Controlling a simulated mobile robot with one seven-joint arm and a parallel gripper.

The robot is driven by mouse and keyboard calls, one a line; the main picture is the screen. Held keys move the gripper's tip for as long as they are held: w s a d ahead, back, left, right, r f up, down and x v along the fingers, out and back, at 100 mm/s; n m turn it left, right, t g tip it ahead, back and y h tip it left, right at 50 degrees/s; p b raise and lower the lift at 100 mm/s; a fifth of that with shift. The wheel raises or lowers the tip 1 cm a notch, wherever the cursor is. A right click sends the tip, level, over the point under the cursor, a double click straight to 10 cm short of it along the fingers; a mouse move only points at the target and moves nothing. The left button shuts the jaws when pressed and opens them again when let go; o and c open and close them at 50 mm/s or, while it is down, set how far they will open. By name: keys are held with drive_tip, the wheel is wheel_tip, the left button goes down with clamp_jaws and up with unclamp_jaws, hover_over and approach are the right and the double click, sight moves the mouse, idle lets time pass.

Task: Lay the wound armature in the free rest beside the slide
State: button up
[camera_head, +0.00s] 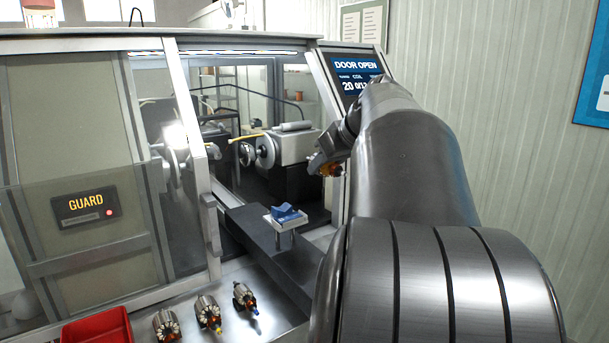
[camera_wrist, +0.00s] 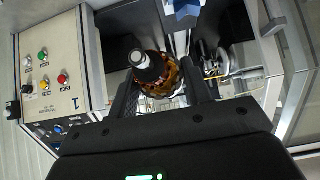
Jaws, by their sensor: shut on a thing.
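The wound armature, with copper-coloured windings and a dark shaft end, sits between the fingers in the wrist view (camera_wrist: 163,82). My gripper (camera_wrist: 160,75) is shut on it. In the head view the armature (camera_head: 331,169) shows as a small copper patch below my gripper (camera_head: 322,160), up and to the right of the rest. A blue V-shaped rest (camera_head: 286,211) on a white block stands on a post by the dark slide (camera_head: 262,244). The rest is empty. A blue part at the top of the wrist view (camera_wrist: 186,8) looks like the same rest. My arm hides the area right of the slide.
The door screen (camera_head: 357,72) reads DOOR OPEN. The winding head (camera_head: 290,146) stands behind the rest. A guard panel (camera_head: 75,170) closes the left. Three armatures (camera_head: 209,312) and a red bin (camera_head: 98,328) are in front. A button panel (camera_wrist: 50,75) is beside my gripper.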

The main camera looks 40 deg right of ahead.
drive_tip(key=shift+s+d+r, duration=0.3)
drive_tip(key=shift+s+d, duration=0.05)
drive_tip(key=shift+d+f, duration=0.2)
drive_tip(key=shift+w+d+f+m+y, duration=0.25)
drive_tip(key=shift+w+d+f+y, duration=0.55)
drive_tip(key=shift+f, duration=3.95)
drive_tip(key=shift+w+d+f+m+y, duration=0.3)
drive_tip(key=shift+w+d+f, duration=0.9)
drive_tip(key=shift+f, duration=3.5)
drive_tip(key=shift+w+d+f+m+y, duration=0.4)
drive_tip(key=shift+d+f, duration=1.05)
drive_tip(key=shift+f, duration=3.3)
drive_tip(key=shift+w+f, duration=0.15)
drive_tip(key=shift+f, duration=0.15)
